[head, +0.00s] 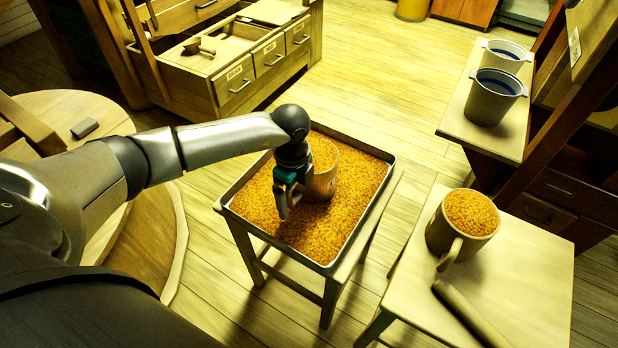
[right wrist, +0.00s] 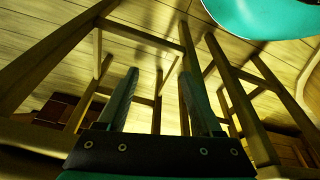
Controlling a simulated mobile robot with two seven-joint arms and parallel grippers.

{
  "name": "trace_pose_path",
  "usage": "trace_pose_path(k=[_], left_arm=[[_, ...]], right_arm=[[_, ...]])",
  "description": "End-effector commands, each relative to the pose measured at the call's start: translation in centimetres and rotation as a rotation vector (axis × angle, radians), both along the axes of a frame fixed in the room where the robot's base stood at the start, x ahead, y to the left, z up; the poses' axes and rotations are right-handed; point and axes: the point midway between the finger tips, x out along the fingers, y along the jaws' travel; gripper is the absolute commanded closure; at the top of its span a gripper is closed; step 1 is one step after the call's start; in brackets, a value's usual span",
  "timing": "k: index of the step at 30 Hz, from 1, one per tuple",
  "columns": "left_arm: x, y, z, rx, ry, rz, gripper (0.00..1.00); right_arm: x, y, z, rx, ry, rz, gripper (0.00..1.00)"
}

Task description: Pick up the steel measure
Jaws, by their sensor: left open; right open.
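A round metallic-looking measure (head: 324,183) full of golden grain stands upright in the grain of a shallow metal tray (head: 387,180). My left gripper (head: 288,203) points down at this measure's left side, open, with its fingers low over the grain. I cannot tell whether a finger touches the measure, and the arm hides part of its left side. A second grain-filled measure (head: 440,238) with a side handle stands on the right-hand table. My right gripper (right wrist: 158,78) shows in the right wrist view, open and empty, with wooden legs beyond it.
The tray rests on a wooden stand (head: 332,296). A wooden rod (head: 468,312) lies on the right-hand table (head: 535,270). Two pails (head: 493,98) stand on a shelf (head: 470,125) at right. A drawer cabinet (head: 240,85) stands behind. Open floor lies between cabinet and shelf.

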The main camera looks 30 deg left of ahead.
Motion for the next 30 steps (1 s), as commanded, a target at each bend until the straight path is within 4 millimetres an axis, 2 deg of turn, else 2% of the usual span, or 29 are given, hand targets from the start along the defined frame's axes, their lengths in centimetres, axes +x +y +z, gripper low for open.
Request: trace_pose_path(k=[2,27,30], left_arm=[[-0.01,-0.02,0.01,0.000,0.000,0.000,0.03],[-0.03,-0.02,0.02,-0.001,0.001,0.000,0.98],[-0.03,-0.02,0.02,-0.001,0.001,0.000,1.00]], right_arm=[[-0.02,-0.01,0.00,0.000,0.000,0.000,0.33],[-0.07,0.03,-0.07,0.001,0.001,0.000,0.33],[-0.07,0.03,-0.07,0.001,0.001,0.000,0.33]])
